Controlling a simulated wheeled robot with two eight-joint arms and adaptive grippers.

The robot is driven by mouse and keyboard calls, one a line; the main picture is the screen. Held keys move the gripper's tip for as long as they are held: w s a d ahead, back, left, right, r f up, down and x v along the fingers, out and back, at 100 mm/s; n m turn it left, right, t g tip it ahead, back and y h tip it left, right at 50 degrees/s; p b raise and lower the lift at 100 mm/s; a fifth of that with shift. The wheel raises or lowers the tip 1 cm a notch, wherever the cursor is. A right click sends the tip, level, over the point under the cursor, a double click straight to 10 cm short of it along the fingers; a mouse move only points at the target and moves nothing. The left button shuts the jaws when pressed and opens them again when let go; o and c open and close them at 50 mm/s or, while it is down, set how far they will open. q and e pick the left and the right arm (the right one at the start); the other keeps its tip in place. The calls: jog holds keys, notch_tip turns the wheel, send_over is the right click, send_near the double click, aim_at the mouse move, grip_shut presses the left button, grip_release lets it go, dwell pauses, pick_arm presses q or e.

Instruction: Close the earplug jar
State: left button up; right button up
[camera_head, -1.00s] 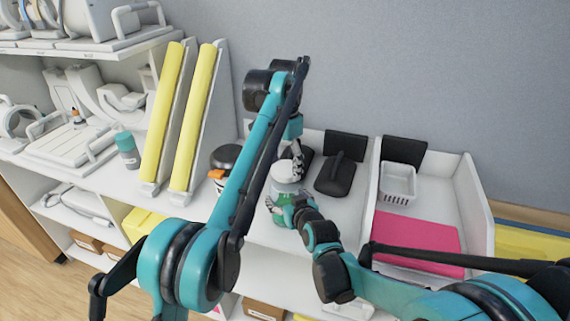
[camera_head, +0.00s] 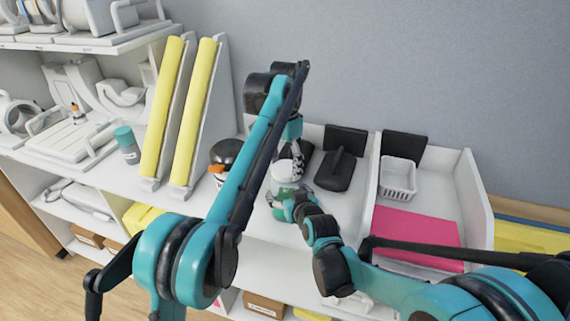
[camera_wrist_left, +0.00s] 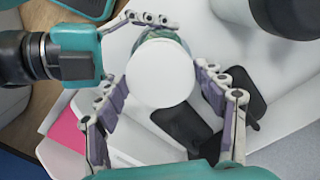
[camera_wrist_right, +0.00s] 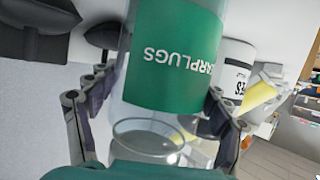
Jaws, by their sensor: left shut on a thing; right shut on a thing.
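The earplug jar, clear with a green label, fills the middle of the right wrist view (camera_wrist_right: 175,55). Its label reads EARPLUGS upside down there. The white round lid (camera_wrist_left: 160,75) hides most of the jar below it in the left wrist view; in the head view the lid (camera_head: 284,172) sits above the jar. My left gripper (camera_wrist_left: 160,88) has its fingers on both sides of the lid and is shut on it. My right gripper (camera_wrist_right: 155,105) is shut on the jar body from both sides. I cannot tell whether the lid is seated on the rim.
A dark-lidded jar (camera_head: 226,152) stands left of my left forearm. A black object (camera_head: 338,170) lies just to the right. Further right are a white basket (camera_head: 398,180) and a pink sheet (camera_head: 415,228) behind a divider. Tilted yellow-faced panels (camera_head: 200,115) stand left.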

pick_arm(q)
jog(key=shift+f, duration=0.5)
jog(key=shift+f, duration=0.1)
pick_arm(e)
grip_shut()
pick_arm(q)
jog(key=m, duration=1.2)
jog(key=shift+w, duration=0.2)
jog(key=m, duration=0.7)
jog(key=shift+d+m, duration=0.1)
jog(key=shift+m, duration=0.2)
jog(key=m, duration=0.6)
jog(key=shift+d, duration=0.1)
jog(key=o, duration=0.7)
jog(key=shift+c, duration=0.2)
